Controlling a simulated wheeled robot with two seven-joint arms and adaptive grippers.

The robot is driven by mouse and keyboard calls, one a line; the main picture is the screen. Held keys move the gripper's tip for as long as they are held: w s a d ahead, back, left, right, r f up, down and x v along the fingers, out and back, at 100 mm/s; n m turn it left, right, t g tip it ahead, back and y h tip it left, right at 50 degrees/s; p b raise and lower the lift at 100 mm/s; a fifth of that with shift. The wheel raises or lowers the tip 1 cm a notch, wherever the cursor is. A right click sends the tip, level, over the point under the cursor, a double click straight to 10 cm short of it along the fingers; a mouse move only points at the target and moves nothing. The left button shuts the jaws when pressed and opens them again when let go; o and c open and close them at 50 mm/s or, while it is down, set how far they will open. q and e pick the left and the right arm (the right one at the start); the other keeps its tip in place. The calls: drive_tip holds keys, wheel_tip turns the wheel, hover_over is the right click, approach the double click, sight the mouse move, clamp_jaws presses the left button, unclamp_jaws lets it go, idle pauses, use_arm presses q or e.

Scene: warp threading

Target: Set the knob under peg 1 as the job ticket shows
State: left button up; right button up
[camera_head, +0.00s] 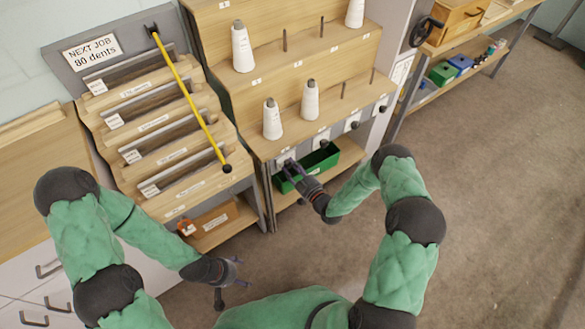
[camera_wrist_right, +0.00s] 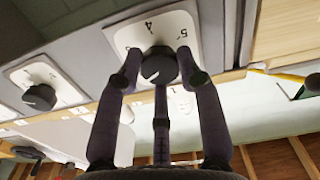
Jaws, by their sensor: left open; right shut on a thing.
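My right gripper (camera_head: 289,172) is shut on the leftmost knob of the front row, below the leftmost front cone (camera_head: 272,118). In the right wrist view the black round knob (camera_wrist_right: 158,65) sits between my fingertips (camera_wrist_right: 157,72), on a white dial plate (camera_wrist_right: 130,38). The figures 4 and 5 show on the plate; the other figures are hidden or too small to read. A light mark shows on the knob's face, but its exact setting is unclear. My left gripper (camera_head: 232,272) is open and empty, low at the front, away from the rack.
A neighbouring knob (camera_wrist_right: 39,97) shows in the wrist view. A green bin (camera_head: 318,167) stands just below the knobs. A sign (camera_head: 91,53) reads "NEXT JOB 80 dents". A yellow rod (camera_head: 190,98) lies across the left rack. The floor at right is clear.

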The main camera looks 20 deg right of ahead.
drive_tip(key=m+b, duration=0.1)
drive_tip(key=m, duration=0.4)
drive_tip(key=shift+f, duration=0.15)
drive_tip(key=m, duration=0.4)
drive_tip(key=shift+b, duration=0.3)
drive_tip(key=m, duration=0.5)
drive_tip(key=shift+s+a, duration=0.1)
drive_tip(key=m, duration=1.2)
drive_tip(key=shift+m, duration=0.3)
drive_tip(key=m, duration=0.4)
drive_tip(key=shift+m, duration=2.2)
